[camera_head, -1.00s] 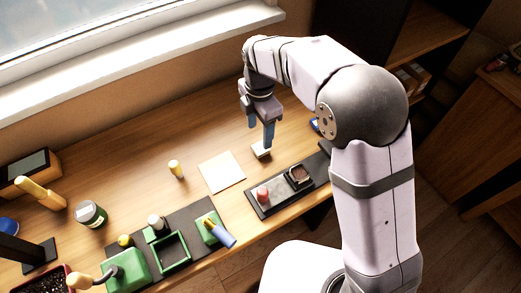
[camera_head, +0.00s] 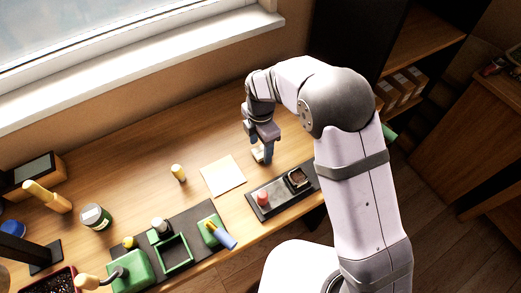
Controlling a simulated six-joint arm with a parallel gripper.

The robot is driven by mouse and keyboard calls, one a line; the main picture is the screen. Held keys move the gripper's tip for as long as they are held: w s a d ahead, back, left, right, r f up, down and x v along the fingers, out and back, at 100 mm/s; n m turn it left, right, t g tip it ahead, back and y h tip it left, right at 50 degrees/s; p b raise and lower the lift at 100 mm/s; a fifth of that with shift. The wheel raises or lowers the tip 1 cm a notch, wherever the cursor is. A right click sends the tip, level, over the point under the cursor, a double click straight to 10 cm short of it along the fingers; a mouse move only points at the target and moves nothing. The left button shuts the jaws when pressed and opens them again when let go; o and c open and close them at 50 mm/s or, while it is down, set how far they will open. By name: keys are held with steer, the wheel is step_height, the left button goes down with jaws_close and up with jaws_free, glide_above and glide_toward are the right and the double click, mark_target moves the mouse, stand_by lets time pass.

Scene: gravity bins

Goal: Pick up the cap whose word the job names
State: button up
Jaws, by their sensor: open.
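My gripper (camera_head: 264,158) points down over the right half of the bench, its blue-grey fingers open. A small pale block (camera_head: 257,156) shows at the fingertips, partly hidden by them; I cannot tell whether they touch it. A red cylinder (camera_head: 262,198) and a dark round piece in a square holder (camera_head: 298,178) sit on a black tray (camera_head: 281,193) in front of the gripper. A small yellow-topped cylinder (camera_head: 178,173) stands to the left. No word is readable on any piece, so I cannot tell which is the named cap.
A cream sheet (camera_head: 222,176) lies left of the gripper. A dark mat (camera_head: 199,221) holds a green open frame (camera_head: 173,253), a green block with a blue handle (camera_head: 213,231) and other green pieces. A jar (camera_head: 96,216) stands further left. The bench behind the sheet is clear.

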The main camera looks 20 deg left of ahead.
mark_target(260, 152)
steer(key=shift+f, duration=0.7)
steer(key=shift+c, duration=0.3)
jaws_close()
steer(key=shift+r, duration=0.1)
step_height(260, 152, up, 10)
steer(key=b, duration=0.2)
steer(key=shift+b, duration=0.35)
